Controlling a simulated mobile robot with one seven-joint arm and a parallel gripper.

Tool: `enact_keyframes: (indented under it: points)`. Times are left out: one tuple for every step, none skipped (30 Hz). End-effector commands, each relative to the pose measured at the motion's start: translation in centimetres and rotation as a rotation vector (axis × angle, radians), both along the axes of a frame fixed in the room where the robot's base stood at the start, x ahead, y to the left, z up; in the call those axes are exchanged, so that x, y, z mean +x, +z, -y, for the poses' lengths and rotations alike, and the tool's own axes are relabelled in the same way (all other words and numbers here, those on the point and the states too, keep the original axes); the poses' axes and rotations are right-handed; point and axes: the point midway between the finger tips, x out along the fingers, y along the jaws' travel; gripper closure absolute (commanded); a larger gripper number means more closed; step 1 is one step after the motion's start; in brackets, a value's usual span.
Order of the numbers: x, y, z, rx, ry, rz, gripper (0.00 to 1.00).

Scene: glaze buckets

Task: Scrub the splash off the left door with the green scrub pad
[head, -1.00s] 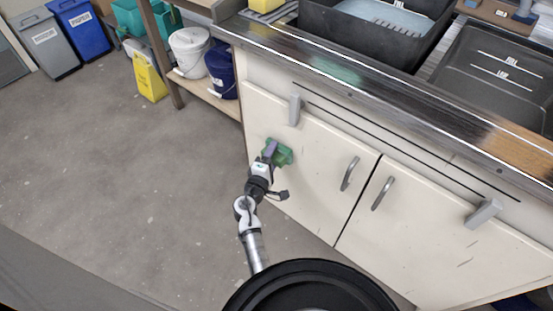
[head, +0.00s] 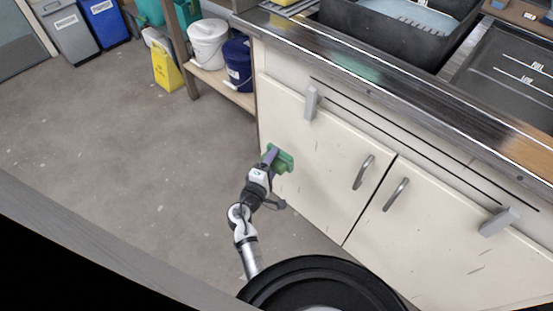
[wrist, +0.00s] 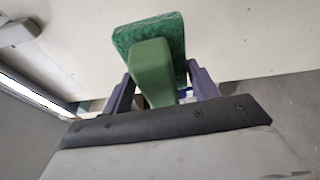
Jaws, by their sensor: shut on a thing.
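The green scrub pad (head: 283,161) has a block handle, and my gripper (head: 269,158) is shut on that handle. In the wrist view the pad (wrist: 150,33) and its handle (wrist: 152,72) sit between the two dark fingers of my gripper (wrist: 160,90). The pad is at the face of the left door (head: 325,155), near its left edge. I cannot tell whether it touches the door. A faint greenish mark seems to show just beside the pad; most of any splash there is hidden behind the pad.
The left door has a curved handle (head: 363,172), and a grey latch (head: 311,103) sits at its top. The right door (head: 440,235) is beside it. The counter edge (head: 400,95) overhangs above. A white bucket (head: 208,43) and blue bucket (head: 238,64) stand on a shelf at left. Open floor lies left.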

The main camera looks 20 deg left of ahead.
Motion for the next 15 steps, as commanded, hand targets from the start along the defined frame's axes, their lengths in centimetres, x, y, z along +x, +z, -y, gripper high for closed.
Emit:
enact_keyframes:
  points:
    - [0.0, 0.0, 0.0, 0.0, 0.0, 0.001, 0.59]
    - [0.0, 0.0, 0.0, 0.0, 0.0, 0.001, 0.59]
    - [0.0, 0.0, 0.0, 0.0, 0.0, 0.001, 0.59]
    - [0.0, 0.0, 0.0, 0.0, 0.0, 0.001, 0.59]
    - [0.0, 0.0, 0.0, 0.0, 0.0, 0.0, 0.59]
    - [0.0, 0.0, 0.0, 0.0, 0.0, 0.0, 0.59]
    - [-0.1, 0.0, 0.0, 0.0, 0.0, 0.0, 0.59]
    - [-0.1, 0.0, -0.1, 0.0, 0.0, 0.0, 0.59]
    - [-0.3, 0.0, -0.1, 0.0, 0.0, 0.0, 0.59]
    - [-0.5, 0.0, -0.2, 0.0, 0.0, 0.0, 0.59]
    - [-0.7, -0.1, -0.3, 0.0, 0.0, 0.0, 0.59]
    - [-1.0, -0.1, -0.4, 0.0, 0.001, 0.0, 0.59]
    - [-1.2, -0.1, -0.5, 0.0, 0.002, 0.0, 0.59]
    - [-1.5, -0.1, -0.6, 0.0, 0.002, 0.0, 0.59]
    - [-1.9, -0.1, -0.7, -0.001, 0.002, 0.0, 0.59]
